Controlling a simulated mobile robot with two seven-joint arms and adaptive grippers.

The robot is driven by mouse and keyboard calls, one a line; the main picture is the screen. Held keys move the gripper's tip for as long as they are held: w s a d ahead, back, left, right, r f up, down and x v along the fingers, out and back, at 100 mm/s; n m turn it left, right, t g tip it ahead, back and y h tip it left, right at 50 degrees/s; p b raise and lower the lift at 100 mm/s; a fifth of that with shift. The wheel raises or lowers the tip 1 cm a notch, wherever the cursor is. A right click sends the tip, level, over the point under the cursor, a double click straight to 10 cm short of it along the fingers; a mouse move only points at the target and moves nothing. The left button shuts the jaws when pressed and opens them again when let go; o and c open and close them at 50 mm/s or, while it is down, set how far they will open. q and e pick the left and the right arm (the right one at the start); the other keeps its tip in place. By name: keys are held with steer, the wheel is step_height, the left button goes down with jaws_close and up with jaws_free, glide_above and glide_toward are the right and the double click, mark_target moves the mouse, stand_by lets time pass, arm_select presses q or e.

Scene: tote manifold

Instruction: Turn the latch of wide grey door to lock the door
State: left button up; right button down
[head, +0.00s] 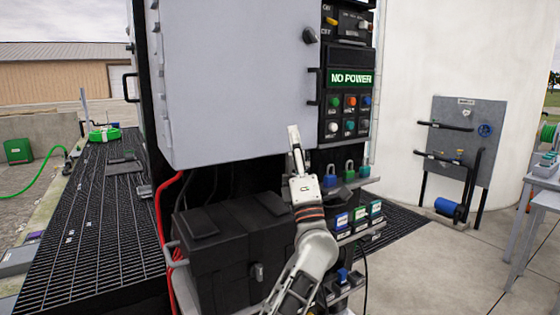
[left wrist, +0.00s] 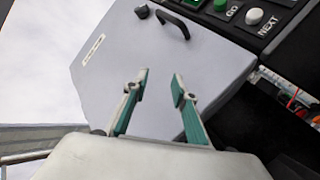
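The wide grey door (head: 235,80) fills the upper middle of the head view and also shows in the left wrist view (left wrist: 120,65). Its latch is a small dark knob (head: 310,35) near the right edge, high up. It also shows in the left wrist view (left wrist: 141,12), beside the black handle (left wrist: 172,22). The door looks closed or nearly so. My left gripper (head: 294,132) is in front of the door's lower right corner, well below the latch. In the left wrist view its teal-padded fingers (left wrist: 160,78) are apart with nothing between them. My right gripper is out of view.
A control panel (head: 348,103) with buttons and a "NO POWER" display stands right of the door. Padlocks (head: 349,171) and small boxes (head: 342,221) sit on shelves below. Black cases (head: 225,255) stand under the door.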

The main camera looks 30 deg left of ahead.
arm_select(q)
steer(key=shift+s+a+f+m+t+h, duration=0.1)
steer(key=shift+s+f+m+t+h, duration=0.2)
steer(key=shift+f+m+h, duration=0.35)
steer(key=shift+s+d+f+m+t+h, duration=0.15)
steer(key=shift+f+m+t+h, duration=0.3)
steer(key=shift+f+m, duration=0.3)
steer(key=shift+s+a+f+m+t+h, duration=0.2)
steer(key=shift+f+m+t+h, duration=0.15)
steer(key=shift+f+m+h, duration=0.25)
